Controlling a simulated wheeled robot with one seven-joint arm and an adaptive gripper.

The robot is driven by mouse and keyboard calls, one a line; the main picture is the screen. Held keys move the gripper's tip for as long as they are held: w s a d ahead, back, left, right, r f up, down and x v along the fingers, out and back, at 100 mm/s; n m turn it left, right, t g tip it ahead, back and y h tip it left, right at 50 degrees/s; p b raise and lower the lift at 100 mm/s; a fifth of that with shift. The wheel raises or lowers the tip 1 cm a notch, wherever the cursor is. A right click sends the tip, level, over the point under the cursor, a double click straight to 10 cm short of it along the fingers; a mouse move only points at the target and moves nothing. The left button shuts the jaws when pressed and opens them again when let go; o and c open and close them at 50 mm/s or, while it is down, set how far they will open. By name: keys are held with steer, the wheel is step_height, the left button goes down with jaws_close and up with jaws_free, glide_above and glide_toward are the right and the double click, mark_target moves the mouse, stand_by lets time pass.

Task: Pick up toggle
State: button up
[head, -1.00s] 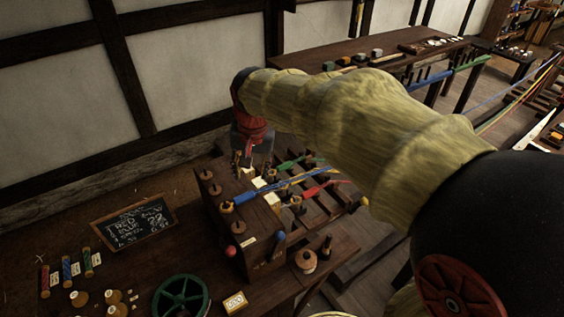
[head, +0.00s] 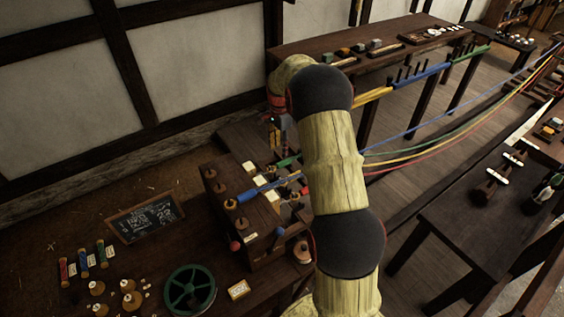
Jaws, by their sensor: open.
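I cannot pick out the toggle for certain; several small pieces lie on the back bench (head: 300,50) and around the wooden peg stand (head: 225,188), too small to name. My gripper (head: 276,138) is open and points down beyond the peg stand, left of the back bench's near end. It is small in view, and I see nothing held in it. My arm hides part of the stand's right side and the floor behind it.
A chalkboard (head: 145,218), a green wheel (head: 190,290) and several spools (head: 130,300) are on the near left. Coloured ropes (head: 450,138) run from the stand toward the far right. A dark bench (head: 450,225) stands on the right.

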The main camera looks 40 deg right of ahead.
mark_target(282, 162)
steer(key=f, duration=0.5)
steer(key=f+b, duration=0.1)
steer(key=f, duration=0.2)
steer(key=shift+s+d+f, duration=0.1)
steer(key=shift+s+d, duration=0.15)
steer(key=shift+d, duration=0.15)
steer(key=shift+c, duration=1.3)
steer(key=c, duration=0.7)
steer(key=shift+c, duration=0.5)
jaws_close()
steer(key=shift+r, duration=0.7)
steer(key=s+a+r+p, duration=0.1)
steer(key=s+a+r, duration=0.4)
steer(key=s+r, duration=0.6)
steer(key=shift+s+a+r+p, duration=0.15)
steer(key=shift+s+r+p, duration=0.2)
steer(key=shift+s, duration=0.7)
